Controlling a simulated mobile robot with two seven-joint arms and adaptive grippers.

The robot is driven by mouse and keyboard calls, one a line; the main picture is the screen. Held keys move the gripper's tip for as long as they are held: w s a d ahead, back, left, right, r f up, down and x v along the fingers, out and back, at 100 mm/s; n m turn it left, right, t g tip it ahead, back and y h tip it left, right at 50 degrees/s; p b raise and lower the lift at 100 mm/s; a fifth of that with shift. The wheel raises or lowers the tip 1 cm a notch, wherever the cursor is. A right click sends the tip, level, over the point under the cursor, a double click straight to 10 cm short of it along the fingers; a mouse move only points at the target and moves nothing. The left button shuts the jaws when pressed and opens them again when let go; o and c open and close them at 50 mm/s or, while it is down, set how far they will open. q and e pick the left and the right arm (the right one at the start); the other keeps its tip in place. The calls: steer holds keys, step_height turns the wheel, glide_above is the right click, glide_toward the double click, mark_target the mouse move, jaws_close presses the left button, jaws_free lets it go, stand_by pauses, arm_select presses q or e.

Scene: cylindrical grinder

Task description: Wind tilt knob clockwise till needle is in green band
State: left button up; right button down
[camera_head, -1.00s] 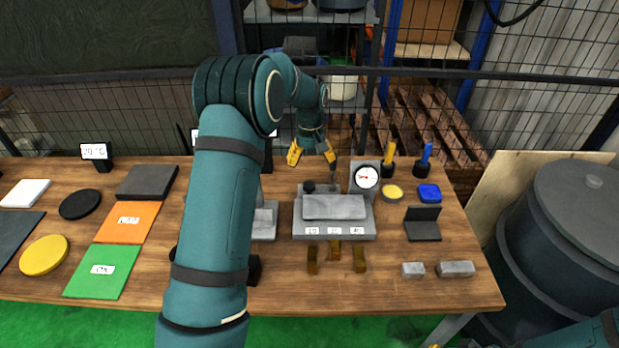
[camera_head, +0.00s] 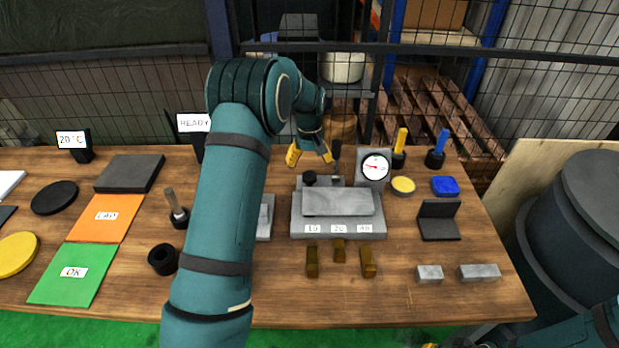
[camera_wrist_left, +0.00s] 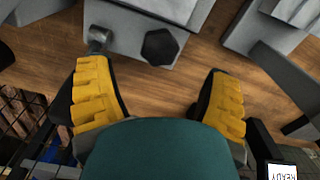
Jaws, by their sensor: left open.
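The black tilt knob (camera_head: 310,178) sits at the back left of a grey fixture (camera_head: 337,229). The left wrist view shows it as a dark faceted knob (camera_wrist_left: 160,47). The round white dial (camera_head: 375,167) stands at the fixture's back right, with a red needle slanting across it. I cannot make out a green band at this size. My left gripper (camera_head: 309,158) is open and empty, just behind and above the knob. In the left wrist view the knob lies ahead of its spread yellow fingers (camera_wrist_left: 160,97), apart from them. Only a yellow sliver of my right gripper (camera_head: 430,346) shows.
A dark upright post (camera_head: 336,155) stands close right of the knob. Several brass blocks (camera_head: 339,250) lie before the fixture. A READY sign (camera_head: 194,123) is at the left back, and yellow and blue handled tools (camera_head: 401,143) stand right of the dial. Wire mesh runs behind the table.

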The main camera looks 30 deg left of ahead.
mark_target(309, 175)
arm_select(q)
step_height(309, 175, down, 6)
steer(key=shift+f+b, duration=0.1)
steer(key=shift+b, duration=0.25)
steer(key=c, duration=1.2)
